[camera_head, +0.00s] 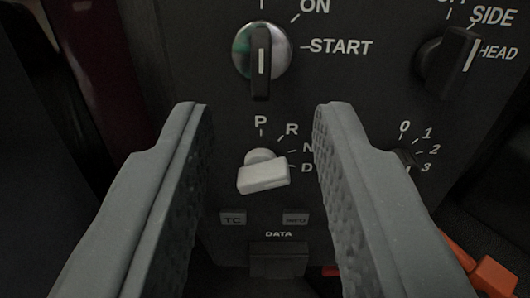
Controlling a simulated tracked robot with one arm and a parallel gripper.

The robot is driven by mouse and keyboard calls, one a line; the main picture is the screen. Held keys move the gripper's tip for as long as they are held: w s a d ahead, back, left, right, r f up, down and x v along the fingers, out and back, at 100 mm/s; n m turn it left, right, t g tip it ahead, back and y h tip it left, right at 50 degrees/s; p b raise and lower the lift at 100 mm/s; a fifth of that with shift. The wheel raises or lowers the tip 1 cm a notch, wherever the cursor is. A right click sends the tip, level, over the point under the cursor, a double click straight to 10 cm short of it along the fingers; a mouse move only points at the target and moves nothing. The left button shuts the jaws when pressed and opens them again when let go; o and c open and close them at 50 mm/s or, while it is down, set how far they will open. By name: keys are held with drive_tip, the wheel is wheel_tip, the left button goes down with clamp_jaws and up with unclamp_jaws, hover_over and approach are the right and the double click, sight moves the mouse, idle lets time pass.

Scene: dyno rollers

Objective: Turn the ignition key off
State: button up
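The ignition key (261,66) is a black key grip on a round silver switch, high in the view on a black panel. Its grip stands upright with a white line along it. Marks ON and START sit to its upper right and right. A tick lies straight above it, its label cut off by the frame's top edge. My gripper (262,112) is open and empty. Its two grey fingers point toward the panel, and their tips appear below the key, to its left and right. Neither finger touches the key.
A pale gear selector (263,176) marked P, R, N, D shows between my fingers. A black light knob (447,62) marked SIDE and HEAD is at upper right. A 0-to-3 knob (404,158) is partly hidden by my right finger. Buttons (233,218) sit below.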

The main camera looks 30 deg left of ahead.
drive_tip(key=p+v, duration=0.1)
drive_tip(key=v, duration=0.6)
drive_tip(key=shift+s, duration=0.1)
drive_tip(key=shift+r, duration=0.1)
drive_tip(key=d+r+m+t+h, duration=0.1)
drive_tip(key=d+r+h, duration=0.25)
drive_tip(key=r, duration=0.65)
drive_tip(key=d+r+m+t+h, duration=0.15)
drive_tip(key=d+r, duration=0.35)
drive_tip(key=r, duration=0.6)
drive_tip(key=d+r+m+h, duration=0.1)
drive_tip(key=d+r+h, duration=0.35)
drive_tip(key=r, duration=0.55)
drive_tip(key=s+d+r+m+g, duration=0.1)
drive_tip(key=s+d+r+m, duration=0.1)
drive_tip(key=s+r, duration=0.9)
drive_tip(key=s+d+r+m+g+p, duration=0.1)
drive_tip(key=s+d+r, duration=0.1)
drive_tip(key=s+r, duration=0.9)
drive_tip(key=shift+s+m+h, duration=0.35)
drive_tip(key=shift+s+h, duration=0.1)
drive_tip(key=shift+s, duration=0.35)
